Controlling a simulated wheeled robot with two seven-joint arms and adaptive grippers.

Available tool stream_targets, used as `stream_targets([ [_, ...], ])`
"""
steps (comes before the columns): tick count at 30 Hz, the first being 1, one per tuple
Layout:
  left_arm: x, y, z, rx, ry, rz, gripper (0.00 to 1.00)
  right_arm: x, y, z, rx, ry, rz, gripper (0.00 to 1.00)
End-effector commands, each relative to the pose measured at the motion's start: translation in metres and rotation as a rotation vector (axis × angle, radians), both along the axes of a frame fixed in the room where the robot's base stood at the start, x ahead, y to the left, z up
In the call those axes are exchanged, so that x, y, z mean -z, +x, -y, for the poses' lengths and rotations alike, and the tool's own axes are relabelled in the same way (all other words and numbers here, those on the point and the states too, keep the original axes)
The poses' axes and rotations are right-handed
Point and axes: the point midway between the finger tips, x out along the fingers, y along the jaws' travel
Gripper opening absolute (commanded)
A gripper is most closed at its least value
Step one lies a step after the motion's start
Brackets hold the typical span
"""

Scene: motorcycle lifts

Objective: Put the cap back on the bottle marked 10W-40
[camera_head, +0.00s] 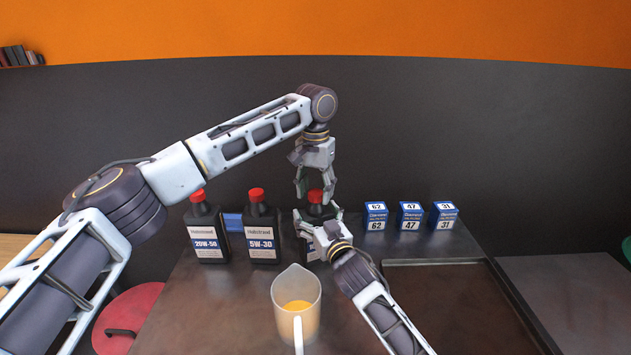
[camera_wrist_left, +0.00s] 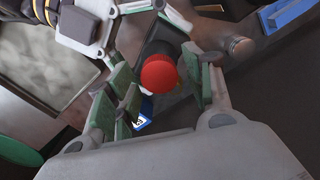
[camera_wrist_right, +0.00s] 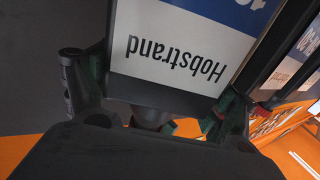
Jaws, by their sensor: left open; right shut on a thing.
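The bottle marked 10W-40 (camera_head: 299,246) is the black one at the right of the bottle row, mostly hidden behind my right gripper (camera_head: 318,219). That gripper is shut on the bottle. In the right wrist view, the bottle's upside-down Hobstrand label (camera_wrist_right: 175,45) sits between the fingers; its grade is cut off. The red cap (camera_head: 315,196) shows at the top of this bottle and also in the left wrist view (camera_wrist_left: 158,73). My left gripper (camera_head: 315,201) points down there, open, with its fingers on either side of the cap. I cannot tell whether the cap is seated.
Red-capped bottles marked 20W-50 (camera_head: 207,240) and 5W-30 (camera_head: 262,240) stand to the left. A jug with amber liquid (camera_head: 297,290) stands in front. Several blue-white boxes (camera_head: 410,216) are at the back right. An empty dark tray (camera_head: 450,300) lies right.

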Motion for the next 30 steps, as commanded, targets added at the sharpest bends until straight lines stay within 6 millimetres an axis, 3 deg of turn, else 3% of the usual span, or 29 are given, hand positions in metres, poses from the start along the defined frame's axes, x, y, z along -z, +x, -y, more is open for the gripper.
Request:
stream_targets([
  [12, 0.0042, -0.0001, 0.0002, 0.0, -0.001, 0.001, 0.51, -0.0001, 0.0002, 0.0003, 0.001, -0.001, 0.0, 0.19],
  [24, 0.0041, 0.0, 0.0, 0.0, -0.001, 0.0, 0.03, -0.0001, 0.0002, 0.0003, 0.001, 0.0, 0.0, 0.19],
  [28, 0.0041, 0.0, -0.0001, -0.001, -0.001, 0.0, 0.03, -0.0001, 0.0003, 0.0004, 0.001, 0.0, 0.0, 0.19],
  [29, 0.0041, 0.0, -0.0001, -0.001, -0.001, 0.0, 0.33, -0.0001, 0.0003, 0.0004, 0.001, 0.0, 0.0, 0.19],
  [30, 0.0041, 0.0, -0.0001, -0.001, 0.0, 0.0, 0.38, -0.0001, 0.0003, 0.0004, 0.001, 0.0, 0.0, 0.19],
])
